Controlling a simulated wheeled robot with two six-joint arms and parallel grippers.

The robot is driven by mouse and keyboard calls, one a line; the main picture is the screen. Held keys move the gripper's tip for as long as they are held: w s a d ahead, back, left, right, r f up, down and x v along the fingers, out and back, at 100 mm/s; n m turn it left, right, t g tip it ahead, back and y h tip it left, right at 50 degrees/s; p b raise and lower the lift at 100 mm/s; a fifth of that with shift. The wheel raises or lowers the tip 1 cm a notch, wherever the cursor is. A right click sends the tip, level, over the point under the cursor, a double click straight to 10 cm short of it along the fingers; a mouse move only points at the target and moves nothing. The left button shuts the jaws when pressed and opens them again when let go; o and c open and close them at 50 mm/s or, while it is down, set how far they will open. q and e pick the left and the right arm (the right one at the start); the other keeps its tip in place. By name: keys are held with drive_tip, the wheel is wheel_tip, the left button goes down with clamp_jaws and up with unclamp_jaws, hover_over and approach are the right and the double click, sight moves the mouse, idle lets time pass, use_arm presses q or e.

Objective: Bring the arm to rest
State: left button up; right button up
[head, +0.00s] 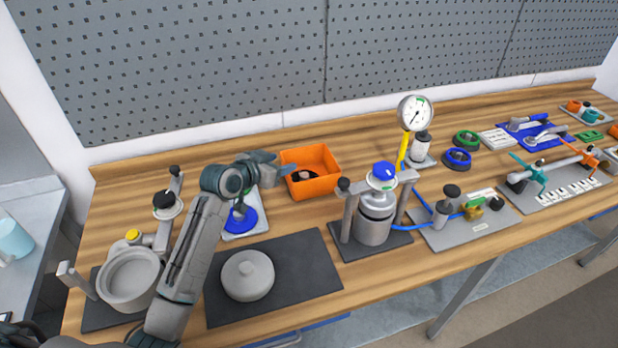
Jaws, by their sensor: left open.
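My left arm reaches up from the bottom of the head view over the left part of the wooden bench. My left gripper (289,168) is open. It points right, and its tips show at the left rim of an orange bin (322,158). I cannot tell whether they touch the bin. A dark round part lies inside the bin. Nothing shows between the fingers. My right gripper is not in view.
Below the arm are a grey pot (130,278) on a stand and a round grey lid (247,275) on a dark mat (318,270). A metal vessel (374,222) with a blue cap, a pressure gauge (415,112) and several fixtures stand to the right. A perforated panel (230,60) rises behind.

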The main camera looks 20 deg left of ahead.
use_arm(q)
drive_tip(key=shift+s+r, duration=0.15)
drive_tip(key=shift+s, duration=0.15)
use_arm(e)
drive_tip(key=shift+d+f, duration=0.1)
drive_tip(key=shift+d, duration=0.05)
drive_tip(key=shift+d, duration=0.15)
